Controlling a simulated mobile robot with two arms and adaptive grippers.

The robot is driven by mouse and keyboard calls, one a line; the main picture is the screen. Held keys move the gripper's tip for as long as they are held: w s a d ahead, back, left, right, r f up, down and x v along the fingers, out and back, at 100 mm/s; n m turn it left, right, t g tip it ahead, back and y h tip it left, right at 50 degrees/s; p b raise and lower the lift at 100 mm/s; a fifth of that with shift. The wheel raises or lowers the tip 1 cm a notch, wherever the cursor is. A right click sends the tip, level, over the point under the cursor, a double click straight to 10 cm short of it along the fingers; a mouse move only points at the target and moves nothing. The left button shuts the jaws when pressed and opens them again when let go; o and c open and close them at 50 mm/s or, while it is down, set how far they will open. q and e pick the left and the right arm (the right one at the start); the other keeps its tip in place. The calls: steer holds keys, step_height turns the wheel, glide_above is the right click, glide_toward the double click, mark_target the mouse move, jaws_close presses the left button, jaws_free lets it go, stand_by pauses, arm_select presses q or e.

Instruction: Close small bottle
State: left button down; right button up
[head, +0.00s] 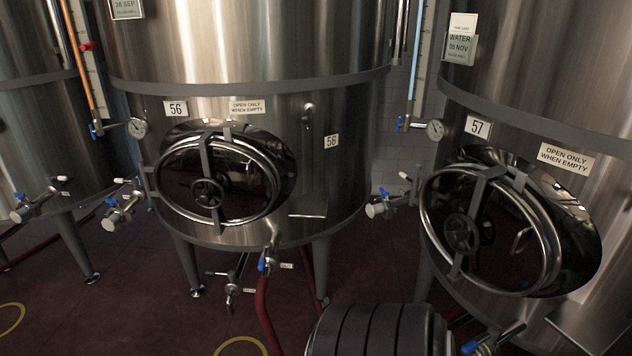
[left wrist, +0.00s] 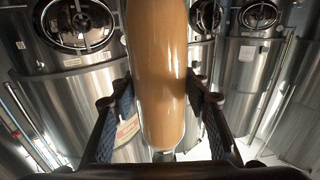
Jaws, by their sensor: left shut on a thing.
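A smooth orange-brown cylinder, which looks like the small bottle (left wrist: 157,62), fills the middle of the left wrist view. My left gripper (left wrist: 160,97) is shut on it, with one dark padded finger on each side. Its rounded end shows between the fingers; its other end runs out of the top of the frame. No cap or opening shows, so I cannot tell whether it is open or closed. In the head view neither gripper nor the bottle is seen. My right gripper is in no view.
In the head view, large steel tank 56 (head: 260,60) and tank 57 (head: 545,70) stand on legs, with round hatches and protruding taps. A red hose (head: 263,312) hangs below tank 56. Dark red floor (head: 130,300) is partly open at lower left.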

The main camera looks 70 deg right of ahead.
arm_select(q)
steer(key=shift+s+a+n+t+y, duration=0.3)
steer(key=shift+a+n+t+y, duration=0.2)
steer(key=shift+y, duration=0.1)
steer(key=s+a+n+t+y, duration=0.1)
steer(key=s+a+n+y, duration=0.1)
steer(key=a+y, duration=0.3)
steer(key=s+a+f+n+t+y, duration=0.1)
steer(key=s+a+n+t+y, duration=0.1)
steer(key=a+n+y, duration=0.3)
steer(key=s+a, duration=0.1)
steer(key=a, duration=0.2)
steer(key=shift+s, duration=0.2)
